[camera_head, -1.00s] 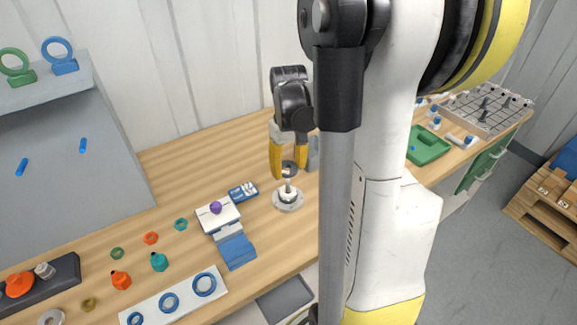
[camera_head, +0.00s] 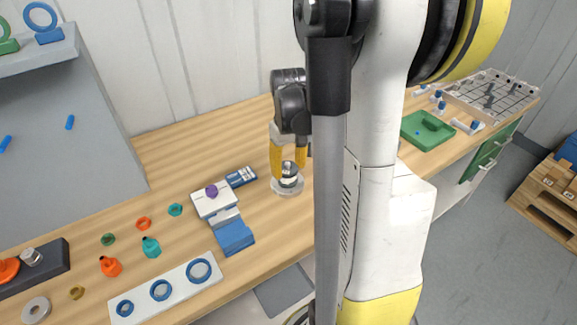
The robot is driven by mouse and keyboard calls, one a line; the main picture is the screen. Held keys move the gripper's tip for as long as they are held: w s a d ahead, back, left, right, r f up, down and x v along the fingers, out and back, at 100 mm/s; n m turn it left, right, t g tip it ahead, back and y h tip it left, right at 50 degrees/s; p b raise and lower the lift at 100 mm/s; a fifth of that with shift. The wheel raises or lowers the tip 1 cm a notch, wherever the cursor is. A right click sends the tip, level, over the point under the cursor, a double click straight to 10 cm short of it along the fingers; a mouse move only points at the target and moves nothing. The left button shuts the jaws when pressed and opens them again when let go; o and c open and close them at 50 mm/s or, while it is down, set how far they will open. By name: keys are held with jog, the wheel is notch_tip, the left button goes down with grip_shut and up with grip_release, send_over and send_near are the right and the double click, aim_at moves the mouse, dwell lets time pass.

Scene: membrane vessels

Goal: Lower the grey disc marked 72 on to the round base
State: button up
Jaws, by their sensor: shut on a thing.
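My gripper (camera_head: 288,160) points down over the round base (camera_head: 287,188), its two yellow fingers shut on the grey disc (camera_head: 289,168). The base is a pale round plate on the wooden table with a raised middle part. The disc is small and partly hidden between the fingers, and it sits right above the middle of the base. I cannot tell whether it touches the base. The mark 72 is too small to read.
A white strip with blue rings (camera_head: 160,290) lies at the front. A green tray (camera_head: 428,131) is at the right.

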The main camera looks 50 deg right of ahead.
jog(key=o, duration=1.2)
notch_tip(320, 180, up, 12)
dwell(0.4)
